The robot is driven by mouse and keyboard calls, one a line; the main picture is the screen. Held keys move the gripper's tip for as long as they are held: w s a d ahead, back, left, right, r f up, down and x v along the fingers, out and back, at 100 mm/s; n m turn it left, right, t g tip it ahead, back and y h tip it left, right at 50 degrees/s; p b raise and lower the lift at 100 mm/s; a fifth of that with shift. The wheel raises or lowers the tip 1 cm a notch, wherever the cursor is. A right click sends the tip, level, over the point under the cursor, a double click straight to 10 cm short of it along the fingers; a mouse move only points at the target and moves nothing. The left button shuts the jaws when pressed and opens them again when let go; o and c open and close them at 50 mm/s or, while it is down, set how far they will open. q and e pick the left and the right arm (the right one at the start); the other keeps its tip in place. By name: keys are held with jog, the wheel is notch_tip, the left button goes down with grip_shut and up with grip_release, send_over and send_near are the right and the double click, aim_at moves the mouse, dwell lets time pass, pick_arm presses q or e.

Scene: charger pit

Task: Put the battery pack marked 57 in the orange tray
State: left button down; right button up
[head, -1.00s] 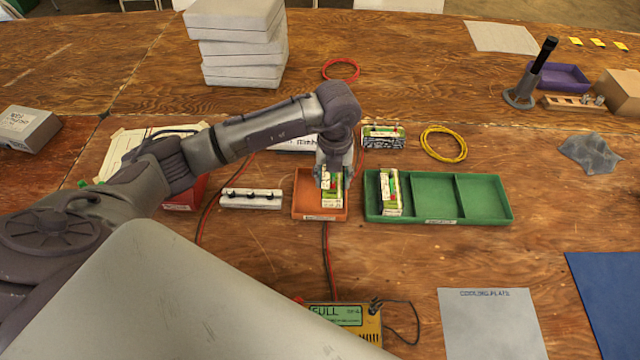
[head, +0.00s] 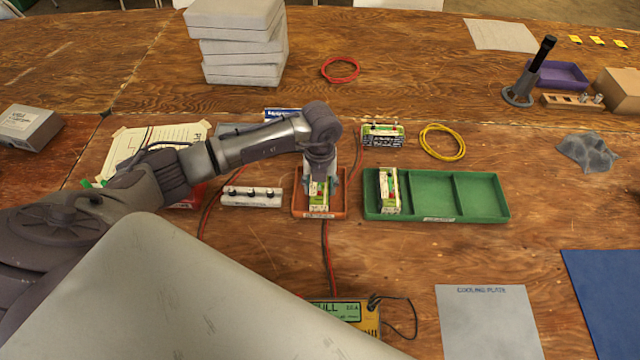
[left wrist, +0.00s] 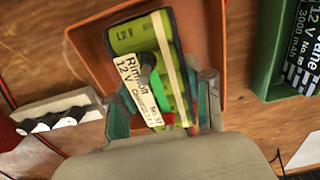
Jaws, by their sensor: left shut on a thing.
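My left gripper (head: 320,178) is shut on a green and yellow battery pack (head: 318,197), within the outline of the orange tray (head: 299,212). In the left wrist view the pack (left wrist: 124,40) stands between the fingers (left wrist: 162,108), over the tray (left wrist: 88,48). Its white label reads "12 V", with a number too small to read surely. I cannot tell whether its underside touches the tray floor. A second pack (head: 389,192) stands in the left compartment of the green tray (head: 485,217); the other compartments are empty. My right gripper is out of view.
A white strip with black knobs (head: 251,197) lies left of the orange tray. Another pack-like unit (head: 383,135) stands behind. A yellow tester (head: 345,315) lies in front, with red and black cables (head: 328,255) between. A yellow cable ring (head: 442,142) lies behind the green tray.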

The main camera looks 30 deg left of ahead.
pick_arm(q)
jog(key=shift+c, duration=2.2)
grip_release()
jog(key=shift+r, duration=0.2)
notch_tip(320, 180, up, 12)
jog(key=b, duration=0.1)
jog(key=shift+f, duration=0.15)
